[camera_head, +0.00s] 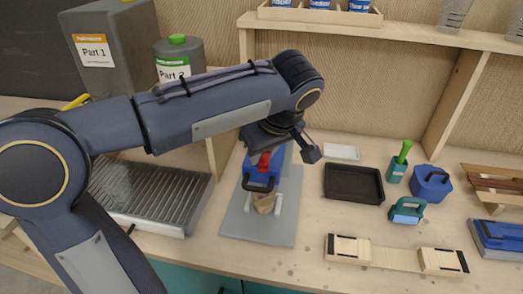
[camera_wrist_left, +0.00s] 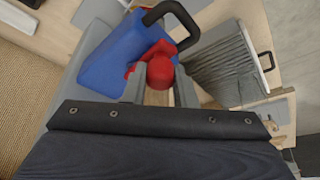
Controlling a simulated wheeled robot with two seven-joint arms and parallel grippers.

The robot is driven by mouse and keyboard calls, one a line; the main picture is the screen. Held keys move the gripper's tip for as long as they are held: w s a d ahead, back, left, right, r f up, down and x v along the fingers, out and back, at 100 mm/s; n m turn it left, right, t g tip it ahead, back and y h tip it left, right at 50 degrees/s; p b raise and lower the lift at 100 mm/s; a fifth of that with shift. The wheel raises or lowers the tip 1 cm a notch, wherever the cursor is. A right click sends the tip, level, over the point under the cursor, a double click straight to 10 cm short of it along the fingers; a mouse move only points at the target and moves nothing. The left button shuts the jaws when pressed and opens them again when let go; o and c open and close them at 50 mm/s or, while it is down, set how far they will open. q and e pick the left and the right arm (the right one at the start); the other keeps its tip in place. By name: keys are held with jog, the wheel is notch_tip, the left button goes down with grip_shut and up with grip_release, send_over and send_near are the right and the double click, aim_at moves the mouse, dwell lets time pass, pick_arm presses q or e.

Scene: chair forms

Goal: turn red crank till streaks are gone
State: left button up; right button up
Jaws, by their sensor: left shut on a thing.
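The red crank (camera_head: 263,162) is on the blue mixer-like device (camera_head: 258,184), which stands on a grey mat (camera_head: 240,222). My left gripper (camera_wrist_left: 160,88) comes down over the device, with its two fingers on either side of the crank's round red knob (camera_wrist_left: 160,71). It is shut on the knob. The blue body also shows in the left wrist view (camera_wrist_left: 112,58), with a black handle (camera_wrist_left: 172,14) beside it. A brownish item (camera_head: 264,203) sits low at the front of the device. Streaks cannot be made out. My right gripper is not in view.
A ribbed metal tray (camera_head: 150,190) stands left of the mat. To the right are a black tray (camera_head: 354,184), a green-handled tool (camera_head: 399,162), a teal tool (camera_head: 407,210) and a blue handled block (camera_head: 431,183). A wooden fixture (camera_head: 395,256) lies at front right. A shelf (camera_head: 400,33) runs behind.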

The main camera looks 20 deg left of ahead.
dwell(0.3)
pick_arm(q)
jog(key=o, duration=1)
jog(key=shift+v, duration=3.9)
